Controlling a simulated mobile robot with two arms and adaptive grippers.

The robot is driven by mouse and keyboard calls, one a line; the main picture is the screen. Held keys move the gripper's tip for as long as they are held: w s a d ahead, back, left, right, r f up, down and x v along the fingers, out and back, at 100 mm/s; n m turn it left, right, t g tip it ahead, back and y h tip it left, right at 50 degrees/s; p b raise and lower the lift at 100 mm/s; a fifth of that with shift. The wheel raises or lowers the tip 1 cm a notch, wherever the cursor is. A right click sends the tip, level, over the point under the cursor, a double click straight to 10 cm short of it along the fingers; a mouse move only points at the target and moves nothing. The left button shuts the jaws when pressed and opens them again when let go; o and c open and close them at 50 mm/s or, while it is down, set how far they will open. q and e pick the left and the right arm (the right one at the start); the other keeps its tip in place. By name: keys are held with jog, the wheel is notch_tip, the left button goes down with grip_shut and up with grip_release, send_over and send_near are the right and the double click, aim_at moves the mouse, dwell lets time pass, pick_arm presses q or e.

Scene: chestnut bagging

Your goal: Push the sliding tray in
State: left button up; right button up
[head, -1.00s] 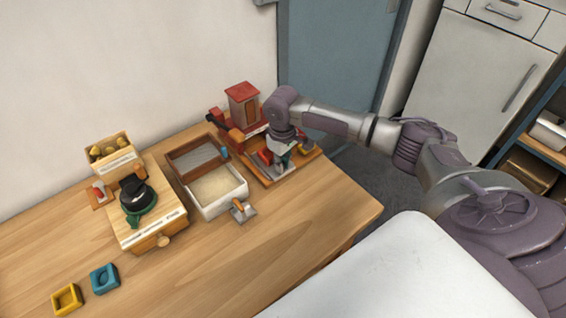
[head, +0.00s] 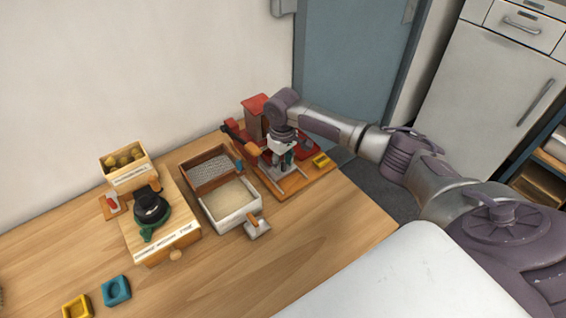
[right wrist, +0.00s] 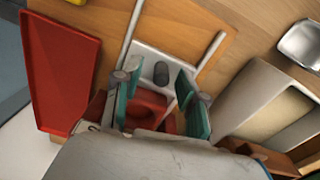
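The sliding tray (right wrist: 178,65) is a pale grey plate with a dark round knob (right wrist: 161,73), lying between two metal rails in the right wrist view. In the head view the tray is mostly hidden by my right gripper (head: 283,162), which is low over the wooden base (head: 297,187) of the red press station. My right gripper's green-padded fingers (right wrist: 158,98) are spread apart, one on each side near the knob. A red part with a round recess (right wrist: 148,104) shows between them. I cannot tell whether the fingers touch the tray. My left gripper is out of view.
A red tower (head: 256,112) stands behind the gripper. A flat red tray (right wrist: 62,70) and a small yellow box (head: 320,161) lie to its right in the head view. A white-fronted sand box (head: 232,219), a scoop (head: 257,228) and a wooden scoring box (head: 160,228) stand left.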

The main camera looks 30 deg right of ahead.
jog(key=shift+r, duration=0.2)
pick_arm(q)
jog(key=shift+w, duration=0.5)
pick_arm(e)
notch_tip(320, 180, up, 12)
jog(key=shift+f, duration=0.2)
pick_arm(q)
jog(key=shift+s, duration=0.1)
pick_arm(e)
jog(key=shift+f, duration=0.1)
